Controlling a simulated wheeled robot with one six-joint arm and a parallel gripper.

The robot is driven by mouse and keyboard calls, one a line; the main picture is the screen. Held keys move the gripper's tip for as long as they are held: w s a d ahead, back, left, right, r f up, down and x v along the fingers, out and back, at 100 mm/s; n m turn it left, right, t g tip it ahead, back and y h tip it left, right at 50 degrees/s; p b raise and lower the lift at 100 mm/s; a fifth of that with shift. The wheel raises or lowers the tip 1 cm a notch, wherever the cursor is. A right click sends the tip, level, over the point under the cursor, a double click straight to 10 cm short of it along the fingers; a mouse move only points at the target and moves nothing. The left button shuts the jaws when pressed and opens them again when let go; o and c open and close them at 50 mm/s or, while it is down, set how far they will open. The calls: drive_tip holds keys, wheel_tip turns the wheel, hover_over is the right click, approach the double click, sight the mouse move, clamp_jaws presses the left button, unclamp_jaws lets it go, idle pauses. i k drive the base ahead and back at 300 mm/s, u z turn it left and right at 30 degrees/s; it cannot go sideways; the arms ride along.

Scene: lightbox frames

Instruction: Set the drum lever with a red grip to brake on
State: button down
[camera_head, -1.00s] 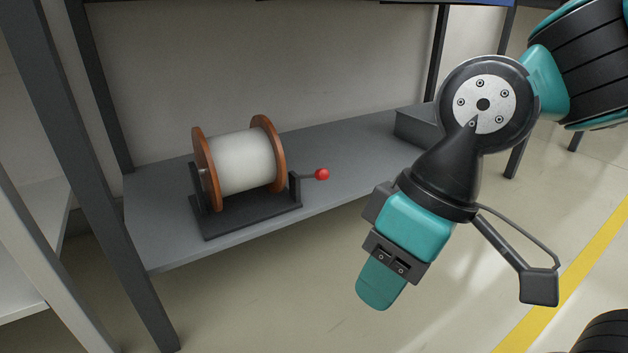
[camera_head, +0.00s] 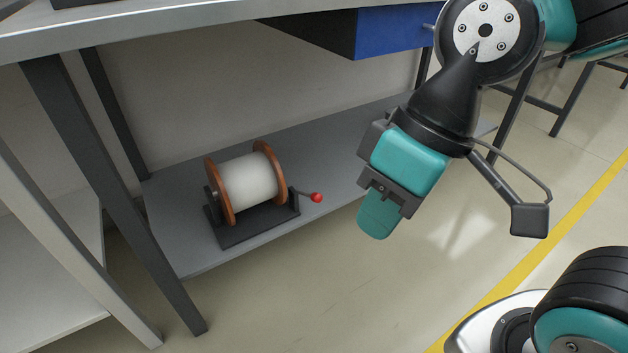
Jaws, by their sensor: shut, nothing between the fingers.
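The drum (camera_head: 249,181) has a white roll between two orange-brown flanges. It sits in a dark cradle (camera_head: 261,228) on the low grey shelf. Its lever ends in a red grip (camera_head: 316,197) and sticks out from the cradle's right side, roughly level in the picture. My gripper (camera_head: 376,220) is to the right of the red grip and apart from it, pointing down. Its teal fingers are shut with nothing held. The drum's far side is hidden.
The low shelf (camera_head: 330,175) lies under a workbench (camera_head: 200,17) with a blue drawer (camera_head: 396,30) above. A dark table leg (camera_head: 110,190) stands to the left of the drum. The floor in front of the shelf is clear, with a yellow line (camera_head: 545,235) at the right.

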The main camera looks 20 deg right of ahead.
sight(315, 198)
drive_tip(key=z, duration=2.25)
drive_tip(key=k, duration=1.15)
drive_tip(key=u, duration=1.55)
